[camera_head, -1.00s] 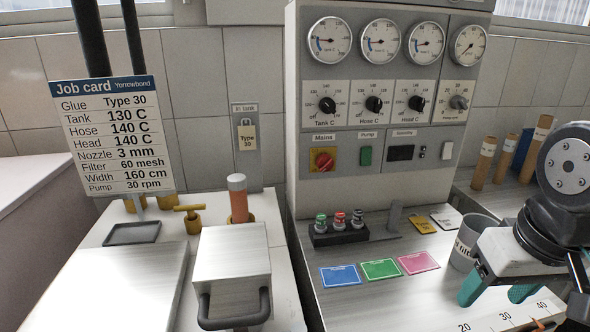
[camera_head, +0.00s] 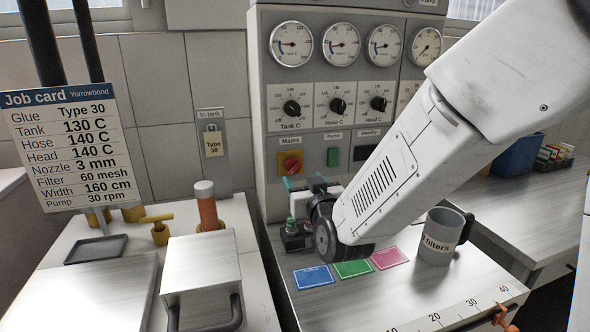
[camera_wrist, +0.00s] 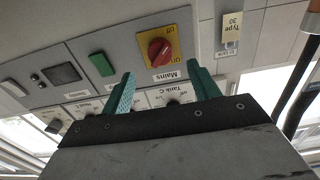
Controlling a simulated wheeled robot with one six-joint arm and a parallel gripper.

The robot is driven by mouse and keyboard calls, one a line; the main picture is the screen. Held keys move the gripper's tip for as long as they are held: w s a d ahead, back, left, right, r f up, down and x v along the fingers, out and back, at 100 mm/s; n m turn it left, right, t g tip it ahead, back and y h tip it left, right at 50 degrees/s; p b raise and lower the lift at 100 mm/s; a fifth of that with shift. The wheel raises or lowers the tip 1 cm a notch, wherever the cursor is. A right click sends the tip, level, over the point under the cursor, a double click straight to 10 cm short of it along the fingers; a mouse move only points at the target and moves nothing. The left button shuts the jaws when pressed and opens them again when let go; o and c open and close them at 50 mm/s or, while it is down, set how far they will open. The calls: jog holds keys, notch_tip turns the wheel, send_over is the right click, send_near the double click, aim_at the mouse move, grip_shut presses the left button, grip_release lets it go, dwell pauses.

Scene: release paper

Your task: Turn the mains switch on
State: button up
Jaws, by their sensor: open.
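The mains switch is a red rotary knob (camera_head: 291,164) on a yellow plate, under the label Mains on the grey control panel. In the wrist view, which is upside down, the red knob (camera_wrist: 160,51) shows above and between my two teal fingers, with "off" and "on" printed on its plate. My gripper (camera_head: 304,184) is just below and in front of the switch in the head view. Its fingers (camera_wrist: 163,84) are apart, with nothing between them, and do not appear to touch the knob. Which mark the knob points to is hard to tell.
A green Pump button (camera_head: 333,157) sits right of the switch. Tank, hose and head dials (camera_head: 338,106) are above. Blue, green and pink cards (camera_head: 314,277) and a filters mug (camera_head: 440,240) are on the bench. My forearm covers the panel's right part.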

aim_at(296, 169)
jog(key=w, duration=0.2)
jog(key=w+a, duration=0.1)
jog(key=w, duration=0.4)
jog(key=shift+w+a, duration=0.25)
jog(key=shift+w, duration=0.05)
jog(key=c, duration=1)
